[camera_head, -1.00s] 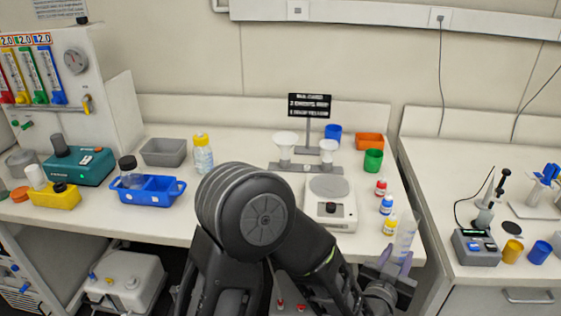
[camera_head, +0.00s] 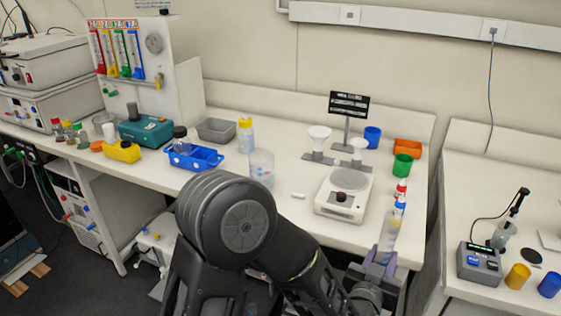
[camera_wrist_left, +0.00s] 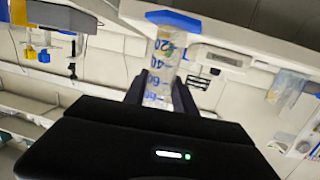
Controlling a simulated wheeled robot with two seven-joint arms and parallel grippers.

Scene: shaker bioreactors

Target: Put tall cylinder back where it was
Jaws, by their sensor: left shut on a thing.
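The tall cylinder (camera_head: 388,238) is clear with graduation marks. My right gripper is not in view.
A balance (camera_head: 345,193), a clear beaker (camera_head: 261,168) and a blue tray (camera_head: 193,158) stand on the white bench (camera_head: 310,232). The bench front between beaker and balance is mostly clear. A gap separates the right bench (camera_head: 452,205).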

